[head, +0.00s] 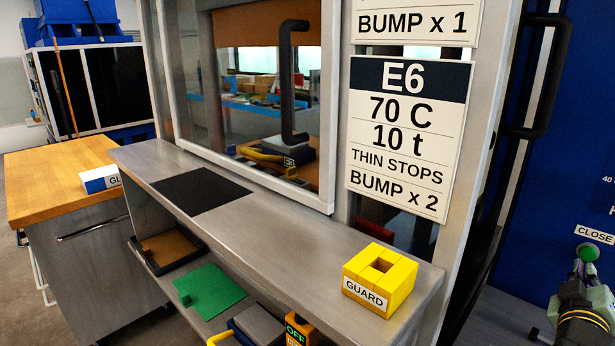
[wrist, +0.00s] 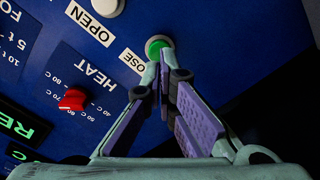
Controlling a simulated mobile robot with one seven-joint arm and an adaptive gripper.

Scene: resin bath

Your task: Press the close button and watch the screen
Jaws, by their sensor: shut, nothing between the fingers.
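The close button is a round green button on the blue panel, at the right edge in the head view (head: 588,251) and at top centre in the wrist view (wrist: 158,45). Its CLOSE label (head: 595,235) sits above it in the head view. My gripper (head: 586,268) is shut and empty, with its fingertips (wrist: 162,74) right at the button and overlapping its edge; I cannot tell whether they touch it. The screen (wrist: 22,124) is partly in the wrist view, upside down, with green letters "RE" readable; the rest is cut off.
A white OPEN button (wrist: 108,6) and a red HEAT knob (wrist: 73,99) are on the same panel. A yellow GUARD block (head: 380,278) stands on the grey bench (head: 270,225). The E6 sign (head: 408,138) hangs beside a black handle (head: 545,75).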

